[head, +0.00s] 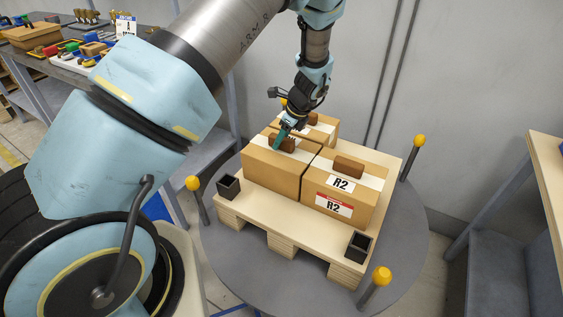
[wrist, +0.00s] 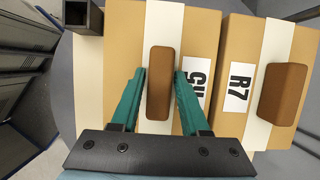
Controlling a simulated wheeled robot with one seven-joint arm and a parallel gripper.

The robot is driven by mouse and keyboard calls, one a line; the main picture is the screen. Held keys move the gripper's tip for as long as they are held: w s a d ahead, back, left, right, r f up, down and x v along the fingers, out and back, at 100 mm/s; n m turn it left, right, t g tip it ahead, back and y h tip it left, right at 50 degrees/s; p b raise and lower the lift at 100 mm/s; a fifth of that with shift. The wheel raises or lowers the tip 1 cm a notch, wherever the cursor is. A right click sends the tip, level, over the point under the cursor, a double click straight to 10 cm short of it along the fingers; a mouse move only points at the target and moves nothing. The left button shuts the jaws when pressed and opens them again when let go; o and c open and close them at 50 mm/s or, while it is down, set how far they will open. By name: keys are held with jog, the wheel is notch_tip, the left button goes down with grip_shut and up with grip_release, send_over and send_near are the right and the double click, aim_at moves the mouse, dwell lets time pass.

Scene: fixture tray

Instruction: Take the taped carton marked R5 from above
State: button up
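Several taped brown cartons with brown grip blocks on top stand on a wooden pallet. I can read R5 on none of them. My gripper (head: 279,140) is over the left carton (head: 270,172) in the head view. In the wrist view my gripper (wrist: 160,73) is open, with its teal fingers on either side of the brown block (wrist: 159,85); I cannot tell whether they touch it. The front right carton (head: 330,208) is marked R2.
The pallet (head: 280,227) sits on a round grey platform (head: 410,235) with yellow-topped posts (head: 381,276). A bench with loose items is at the upper left, and a shelf (head: 545,170) stands at right.

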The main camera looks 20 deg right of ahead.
grip_shut()
jog(key=shift+r, duration=0.1)
dwell(0.9)
